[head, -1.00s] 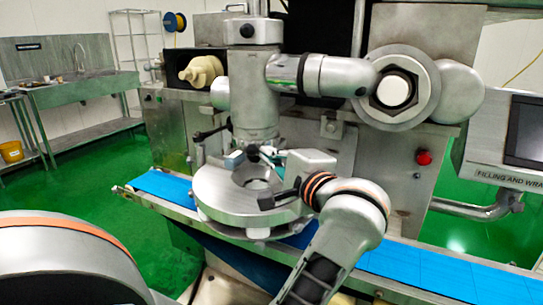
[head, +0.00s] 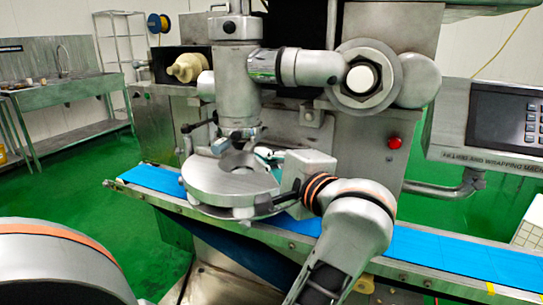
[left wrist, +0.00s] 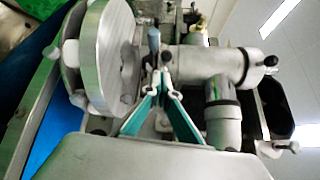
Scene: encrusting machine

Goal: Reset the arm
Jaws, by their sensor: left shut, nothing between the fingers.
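My left gripper (head: 264,153) reaches in beside the round steel disc (head: 222,189) of the encrusting machine, to the right of its upright cylinder (head: 238,95). In the left wrist view its teal fingers (left wrist: 163,82) come together at the tips, with nothing between them. The disc also shows in that view (left wrist: 103,55), to the left of the fingers, and the machine's cylinder (left wrist: 212,66) lies behind them. In the head view the grey wrist housing hides part of the fingers. My right gripper is not in view.
A blue conveyor belt (head: 420,250) runs under the disc and along the front of the machine. A control panel (head: 507,122) stands at the right, near a red button (head: 394,143). A steel sink bench (head: 70,92) stands at the far left. Green floor is clear between.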

